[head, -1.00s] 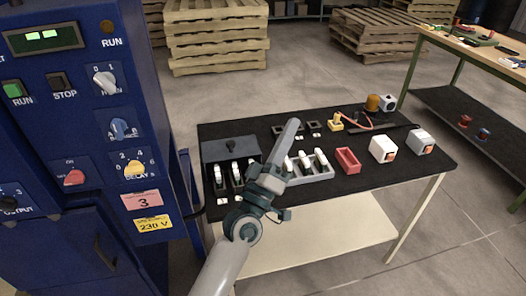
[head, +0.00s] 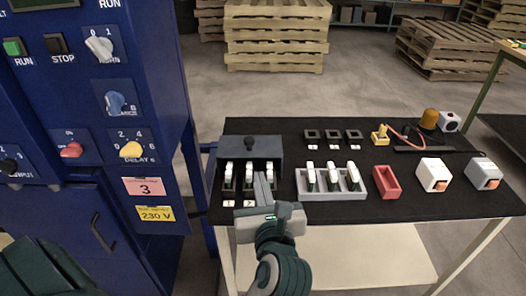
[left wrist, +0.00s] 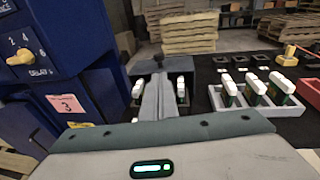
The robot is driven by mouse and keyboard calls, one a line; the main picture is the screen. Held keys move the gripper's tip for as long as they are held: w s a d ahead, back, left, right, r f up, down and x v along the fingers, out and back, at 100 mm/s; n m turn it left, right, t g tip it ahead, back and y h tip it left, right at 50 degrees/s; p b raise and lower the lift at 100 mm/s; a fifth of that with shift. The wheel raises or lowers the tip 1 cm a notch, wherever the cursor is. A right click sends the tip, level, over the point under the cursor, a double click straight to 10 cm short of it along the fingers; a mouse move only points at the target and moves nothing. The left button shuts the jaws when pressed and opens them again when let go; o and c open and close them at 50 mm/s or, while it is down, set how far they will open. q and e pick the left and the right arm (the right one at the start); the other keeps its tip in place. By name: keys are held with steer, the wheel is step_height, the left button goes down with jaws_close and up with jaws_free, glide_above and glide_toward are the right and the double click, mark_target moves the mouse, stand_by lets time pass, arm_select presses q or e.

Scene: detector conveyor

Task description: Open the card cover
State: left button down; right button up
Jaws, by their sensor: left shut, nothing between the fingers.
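The card cover (head: 263,147) is a dark grey plate with a black knob (head: 249,143), at the left end of the black-topped table. White-topped cards (head: 229,174) stand in slots in front of it. My left gripper (head: 262,178) is shut and empty, its fingers pointing at the cover from the front and hiding part of the card row. In the left wrist view the closed fingers (left wrist: 160,82) point up toward the knob (left wrist: 158,57). I cannot tell whether the fingertips touch the cover. My right gripper is not in view.
The blue control cabinet (head: 150,100) stands close on the left. To the right on the table are a grey tray (head: 330,196) of cards, a red bin (head: 386,182) and white boxes with orange switches (head: 433,175). Small black frames (head: 333,134) lie behind.

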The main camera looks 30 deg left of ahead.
mark_target(253, 142)
arm_select(q)
steer(key=shift+a, duration=0.1)
stand_by(0.3)
